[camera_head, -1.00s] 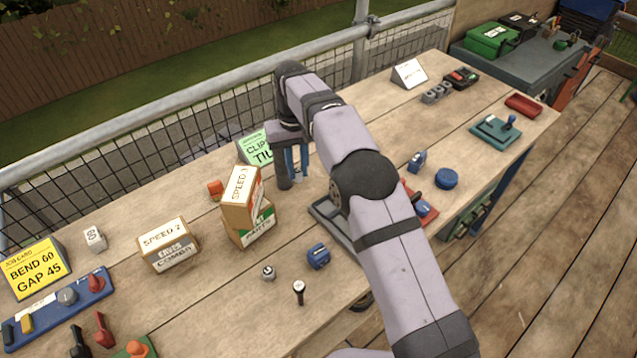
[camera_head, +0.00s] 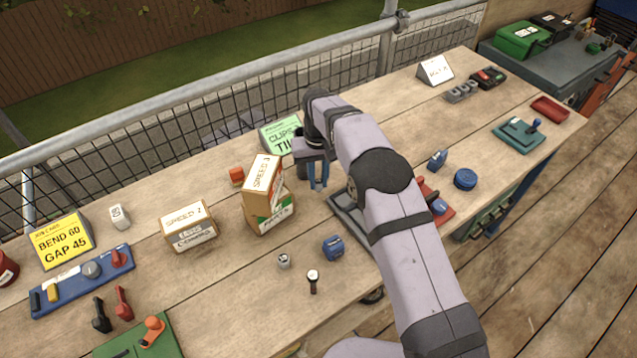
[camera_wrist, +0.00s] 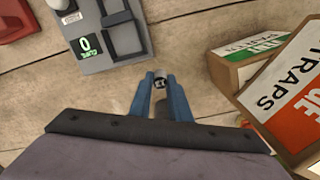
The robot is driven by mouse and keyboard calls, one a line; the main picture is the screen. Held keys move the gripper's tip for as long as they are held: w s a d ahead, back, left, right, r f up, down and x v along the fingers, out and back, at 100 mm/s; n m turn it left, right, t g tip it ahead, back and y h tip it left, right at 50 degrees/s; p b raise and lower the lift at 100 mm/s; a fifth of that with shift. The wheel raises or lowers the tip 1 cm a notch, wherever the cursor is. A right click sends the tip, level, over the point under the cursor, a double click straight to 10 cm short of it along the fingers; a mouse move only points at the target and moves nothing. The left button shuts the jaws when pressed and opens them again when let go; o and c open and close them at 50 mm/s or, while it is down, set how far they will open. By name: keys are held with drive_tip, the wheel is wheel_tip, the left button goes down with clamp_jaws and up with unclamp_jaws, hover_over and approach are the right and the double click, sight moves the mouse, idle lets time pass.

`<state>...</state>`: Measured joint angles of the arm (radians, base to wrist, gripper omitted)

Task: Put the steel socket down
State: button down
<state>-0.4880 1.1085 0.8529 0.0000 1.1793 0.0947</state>
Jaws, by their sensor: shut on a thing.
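The steel socket (camera_wrist: 159,82) is a small metal cylinder between the tips of my gripper's blue fingers in the wrist view. My gripper (camera_wrist: 160,88) is shut on it. In the head view, my gripper (camera_head: 318,186) points down over the wooden bench (camera_head: 215,285), just right of the stacked cartons and behind the grey device. The socket cannot be made out there. Whether it touches the bench is hard to tell.
Stacked cartons (camera_head: 263,185) stand close to the left of my gripper; a grey device with a green display (camera_wrist: 88,44) lies close by. A small metal cylinder (camera_head: 284,261), a blue case (camera_head: 333,248) and a round-headed item (camera_head: 313,280) lie nearer the front.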

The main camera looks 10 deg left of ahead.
sight(319, 181)
drive_tip(key=shift+f+p, duration=0.3)
drive_tip(key=shift+f, duration=0.9)
drive_tip(key=shift+f, duration=0.15)
drive_tip(key=c, duration=1.7)
unclamp_jaws()
drive_tip(key=shift+o, duration=0.2)
wheel_tip(319, 181, up, 12)
drive_tip(key=b, duration=0.2)
drive_tip(key=shift+b, duration=0.4)
drive_tip(key=shift+r, duration=0.2)
